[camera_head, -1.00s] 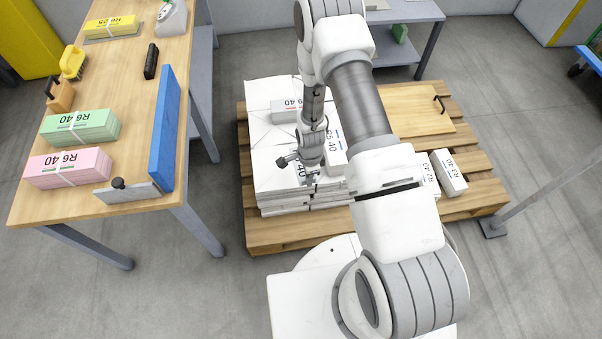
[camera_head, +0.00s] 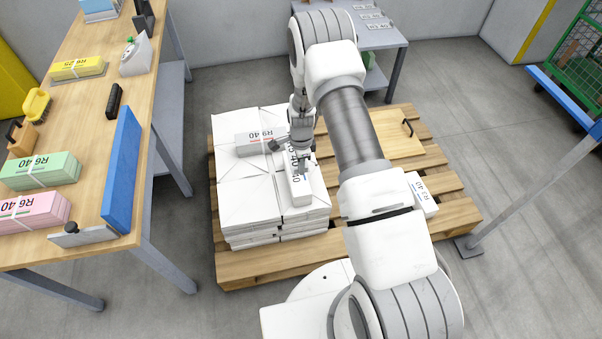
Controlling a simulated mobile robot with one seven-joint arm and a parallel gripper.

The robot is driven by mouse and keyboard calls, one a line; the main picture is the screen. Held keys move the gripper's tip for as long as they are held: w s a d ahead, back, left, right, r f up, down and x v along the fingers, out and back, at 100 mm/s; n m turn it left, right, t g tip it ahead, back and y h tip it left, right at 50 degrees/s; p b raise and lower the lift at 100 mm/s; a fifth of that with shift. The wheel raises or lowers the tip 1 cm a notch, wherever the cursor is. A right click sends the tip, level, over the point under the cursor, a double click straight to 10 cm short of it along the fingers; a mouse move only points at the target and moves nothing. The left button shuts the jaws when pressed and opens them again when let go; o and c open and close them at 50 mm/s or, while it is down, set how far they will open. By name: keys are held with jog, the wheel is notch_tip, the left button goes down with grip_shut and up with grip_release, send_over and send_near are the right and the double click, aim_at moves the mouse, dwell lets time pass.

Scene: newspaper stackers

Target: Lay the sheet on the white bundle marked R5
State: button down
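My gripper (camera_head: 304,166) hangs over the right half of the stack on the pallet. I cannot tell whether both prints belong to one bundle or whether one is on a sheet. No separate sheet stands out. I cannot make out whether the fingers are shut or hold anything, or whether they touch the bundle.
The R3 bundle (camera_head: 423,194) lies on the pallet (camera_head: 245,268), right of my arm. The left workbench (camera_head: 118,252) carries green (camera_head: 40,172) and pink (camera_head: 35,210) bundles and a blue upright board (camera_head: 122,170).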

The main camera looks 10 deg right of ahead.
aim_at(301, 188)
jog(key=shift+f+b, duration=0.1)
jog(key=shift+b, duration=0.25)
notch_tip(301, 188, down, 8)
jog(key=b, duration=0.6)
jog(key=shift+r, duration=0.2)
jog(key=shift+f+b, duration=0.55)
jog(key=shift+f, duration=0.05)
jog(key=c, duration=1)
grip_release()
jog(key=shift+r, duration=0.1)
